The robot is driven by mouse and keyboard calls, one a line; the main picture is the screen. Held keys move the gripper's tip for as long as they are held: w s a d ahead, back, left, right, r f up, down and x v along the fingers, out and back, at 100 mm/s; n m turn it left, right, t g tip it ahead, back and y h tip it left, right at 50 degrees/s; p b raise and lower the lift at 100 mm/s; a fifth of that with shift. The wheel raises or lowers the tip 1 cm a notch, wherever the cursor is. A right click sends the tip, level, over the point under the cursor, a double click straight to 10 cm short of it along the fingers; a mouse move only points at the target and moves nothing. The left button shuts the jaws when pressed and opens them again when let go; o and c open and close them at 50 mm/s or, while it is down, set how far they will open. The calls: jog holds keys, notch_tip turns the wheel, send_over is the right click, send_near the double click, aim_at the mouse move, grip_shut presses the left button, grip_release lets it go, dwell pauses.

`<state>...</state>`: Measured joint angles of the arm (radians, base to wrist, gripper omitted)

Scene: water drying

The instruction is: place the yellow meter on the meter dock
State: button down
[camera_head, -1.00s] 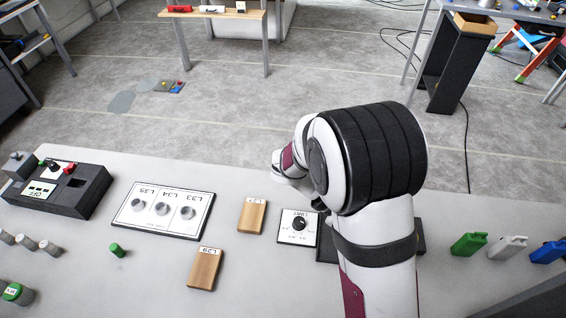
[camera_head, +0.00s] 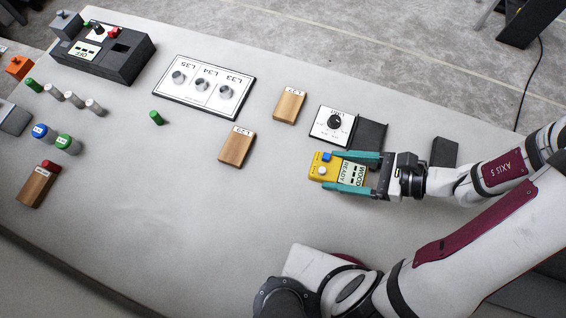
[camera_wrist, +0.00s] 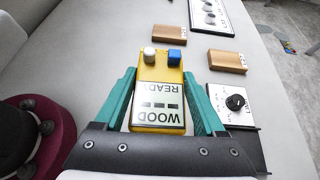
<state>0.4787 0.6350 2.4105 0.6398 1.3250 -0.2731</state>
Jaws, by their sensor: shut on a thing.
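The yellow meter (camera_head: 323,169) has a white face reading WOOD READY, a blue button and a pale button. My gripper (camera_head: 333,171) has its teal fingers closed on the meter's two long sides. The wrist view shows the meter (camera_wrist: 158,72) between both fingers of my gripper (camera_wrist: 161,82), buttons pointing away from the palm. I cannot tell whether it touches the table. A dark, flat-looking piece (camera_head: 370,136) joins the white dial panel (camera_head: 333,123), just behind the meter; it may be the meter dock. A separate dark block (camera_head: 444,152) lies farther right, near my wrist.
Wooden blocks (camera_head: 289,105) and (camera_head: 238,147) lie left of the dial panel. A three-knob board (camera_head: 204,88) and black control box (camera_head: 103,48) stand farther left. The table's front middle (camera_head: 190,220) is clear.

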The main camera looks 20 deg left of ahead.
jog(key=shift+w+f, duration=0.15)
jog(key=shift+f, duration=0.05)
notch_tip(320, 180, down, 10)
jog(key=shift+r, duration=0.15)
jog(key=shift+c, duration=1.2)
grip_release()
